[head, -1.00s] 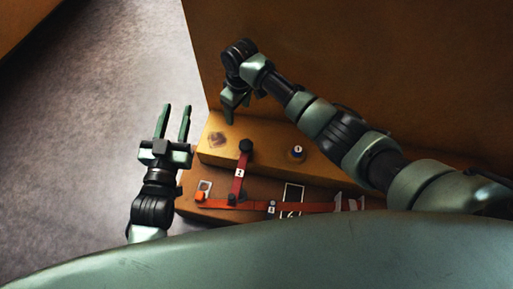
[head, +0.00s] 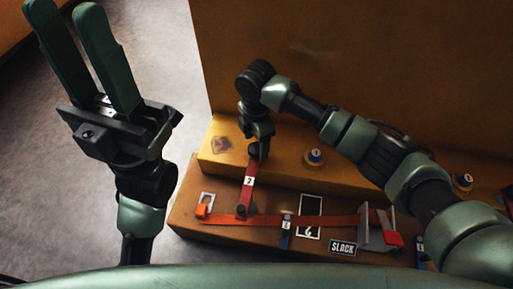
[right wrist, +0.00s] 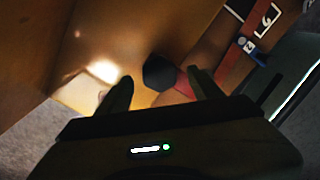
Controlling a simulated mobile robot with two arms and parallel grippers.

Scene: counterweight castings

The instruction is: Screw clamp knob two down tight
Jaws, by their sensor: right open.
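A red clamp arm labelled 2 (head: 248,181) reaches across the front step onto the raised yellow ledge in the head view. The black knob at its upper end is mostly hidden there by my right gripper (head: 258,148). In the right wrist view the dark many-sided knob (right wrist: 160,72) shows between the two spread fingertips of my right gripper (right wrist: 158,84). The fingers stand on either side of the knob, with gaps; I cannot tell their exact height over it. My left gripper (head: 70,10) is open and empty, fingers upward, off to the left.
A red strap (head: 325,220) runs along the lower step to a grey bracket (head: 375,228). A blue clamp (head: 286,232), a SLACK tag (head: 342,248) and round knobs on the ledge (head: 314,157) (head: 462,182) lie nearby. A tall brown wall (head: 350,60) stands behind.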

